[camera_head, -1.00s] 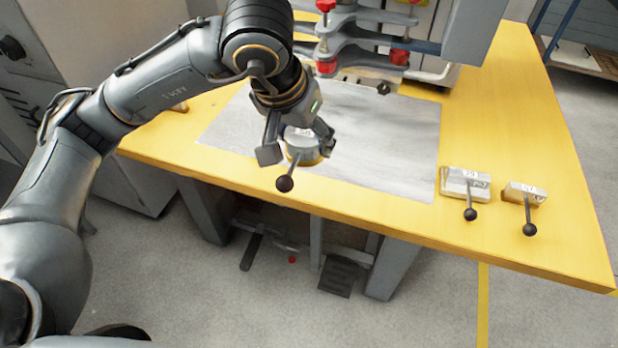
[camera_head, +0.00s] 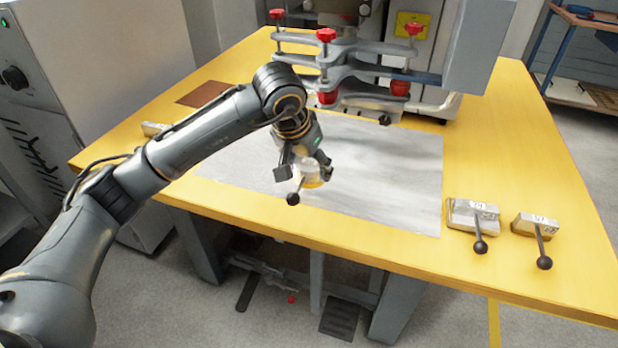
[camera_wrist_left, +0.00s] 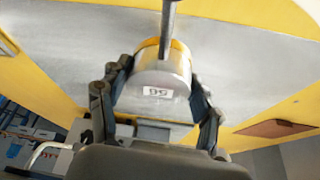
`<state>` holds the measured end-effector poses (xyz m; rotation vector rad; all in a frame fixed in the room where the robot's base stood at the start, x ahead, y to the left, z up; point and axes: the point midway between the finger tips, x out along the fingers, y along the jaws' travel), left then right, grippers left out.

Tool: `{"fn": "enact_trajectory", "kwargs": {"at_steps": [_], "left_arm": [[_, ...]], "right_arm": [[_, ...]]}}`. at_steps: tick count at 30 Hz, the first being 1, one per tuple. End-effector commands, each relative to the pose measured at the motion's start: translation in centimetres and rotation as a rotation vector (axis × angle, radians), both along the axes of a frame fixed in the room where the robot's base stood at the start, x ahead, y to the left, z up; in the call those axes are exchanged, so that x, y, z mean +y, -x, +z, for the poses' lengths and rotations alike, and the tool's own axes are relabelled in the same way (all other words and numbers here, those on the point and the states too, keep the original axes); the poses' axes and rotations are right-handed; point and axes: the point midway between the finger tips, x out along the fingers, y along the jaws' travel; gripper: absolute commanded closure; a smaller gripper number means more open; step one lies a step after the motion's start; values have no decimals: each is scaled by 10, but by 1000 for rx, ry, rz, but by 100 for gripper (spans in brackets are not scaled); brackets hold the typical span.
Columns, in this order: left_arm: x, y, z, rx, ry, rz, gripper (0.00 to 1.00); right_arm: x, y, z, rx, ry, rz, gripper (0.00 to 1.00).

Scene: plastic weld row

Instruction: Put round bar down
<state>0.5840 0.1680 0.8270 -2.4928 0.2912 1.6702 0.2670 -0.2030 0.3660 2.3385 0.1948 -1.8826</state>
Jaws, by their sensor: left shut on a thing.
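The round bar (camera_head: 311,171) is a short, thick metal cylinder with a yellow band, a small white label and a rod handle ending in a black ball. My left gripper (camera_head: 302,172) is shut on it, with one finger on each side. The wrist view shows the round bar (camera_wrist_left: 160,83) between the fingers, its handle pointing up in the picture. It is over the front part of the grey sheet (camera_head: 390,185) on the yellow table. I cannot tell whether it touches the sheet. My right gripper is not in view.
Two metal blocks with ball handles, one (camera_head: 462,215) beside the sheet and one (camera_head: 527,224) further right, sit on the table (camera_head: 500,140). A press with red knobs (camera_head: 326,35) stands behind the sheet. A brown plate (camera_head: 203,93) lies at the back left. The sheet's right part is clear.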

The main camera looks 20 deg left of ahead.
Motion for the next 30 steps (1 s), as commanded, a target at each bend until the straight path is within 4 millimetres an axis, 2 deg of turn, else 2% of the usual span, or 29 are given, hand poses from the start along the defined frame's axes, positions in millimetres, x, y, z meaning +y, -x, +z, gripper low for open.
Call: {"fn": "enact_trajectory", "kwargs": {"at_steps": [5, 7, 12, 17, 29, 30], "left_arm": [[2, -9, -10, -3, 2, 1, 87], [4, -15, -19, -1, 2, 1, 87], [3, -13, -42, -1, 3, -1, 87], [3, -14, -45, -5, 2, -1, 87], [4, -13, -47, -4, 2, 0, 87], [4, -13, -48, -1, 0, 0, 32]], "right_arm": [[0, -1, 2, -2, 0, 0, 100], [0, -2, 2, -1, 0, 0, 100], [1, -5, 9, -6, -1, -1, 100], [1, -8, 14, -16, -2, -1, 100], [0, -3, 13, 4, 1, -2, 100], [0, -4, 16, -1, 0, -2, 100]]}}
